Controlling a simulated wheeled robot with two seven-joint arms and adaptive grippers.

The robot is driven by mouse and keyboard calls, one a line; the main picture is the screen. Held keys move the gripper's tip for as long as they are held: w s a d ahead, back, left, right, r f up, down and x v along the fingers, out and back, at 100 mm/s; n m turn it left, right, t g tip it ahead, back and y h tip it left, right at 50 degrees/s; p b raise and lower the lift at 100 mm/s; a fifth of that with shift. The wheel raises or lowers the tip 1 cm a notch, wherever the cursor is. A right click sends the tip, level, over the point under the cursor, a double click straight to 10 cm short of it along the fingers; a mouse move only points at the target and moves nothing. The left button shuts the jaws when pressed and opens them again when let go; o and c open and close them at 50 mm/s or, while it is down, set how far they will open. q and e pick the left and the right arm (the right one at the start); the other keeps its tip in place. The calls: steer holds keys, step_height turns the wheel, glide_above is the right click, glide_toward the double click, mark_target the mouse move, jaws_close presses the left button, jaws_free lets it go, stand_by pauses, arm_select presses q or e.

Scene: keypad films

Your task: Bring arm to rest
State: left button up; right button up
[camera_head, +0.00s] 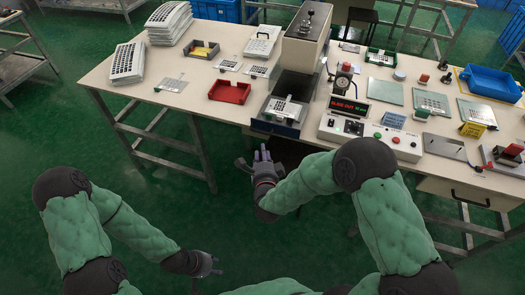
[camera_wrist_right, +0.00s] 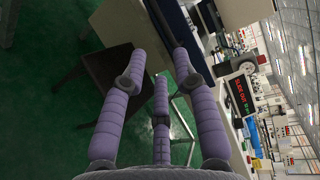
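My right gripper (camera_head: 262,156) is in front of the table's front edge, just below the dark sliding tray (camera_head: 262,125) of the press. Its purple fingers (camera_wrist_right: 160,100) are extended and spread in the right wrist view, with nothing between them. My left gripper (camera_head: 208,265) hangs low over the green floor at the bottom of the head view, apart from the table. It is small and seen from the side, so its finger opening is unclear. A keypad film on a plate (camera_head: 284,108) lies in the press's tray.
The press (camera_head: 306,40) stands on the long table (camera_head: 190,112). A control box (camera_head: 345,128) with a red display is right of the tray. A red bin (camera_head: 229,92) and film stacks (camera_head: 128,62) stand left; a blue bin (camera_head: 490,84) stands right. Floor around my left gripper is clear.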

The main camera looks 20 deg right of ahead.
stand_by(0.4)
steer(key=s+a+f+n+g+y, duration=0.1)
steer(key=s+f+n+g+y, duration=0.15)
steer(key=f+n, duration=0.4)
steer(key=s+a+f+n+g+y, duration=0.1)
steer(key=s+f+n+g+y, duration=0.2)
steer(key=f, duration=0.6)
steer(key=s+a+f+n+g, duration=0.1)
steer(key=s+f+n+g, duration=0.3)
steer(key=s, duration=0.6)
steer(key=s+a+f+n+g+y, duration=0.1)
steer(key=s+f+n+g, duration=0.4)
steer(key=s, duration=0.5)
steer(key=shift+a+f, duration=0.25)
steer(key=shift+a, duration=0.45)
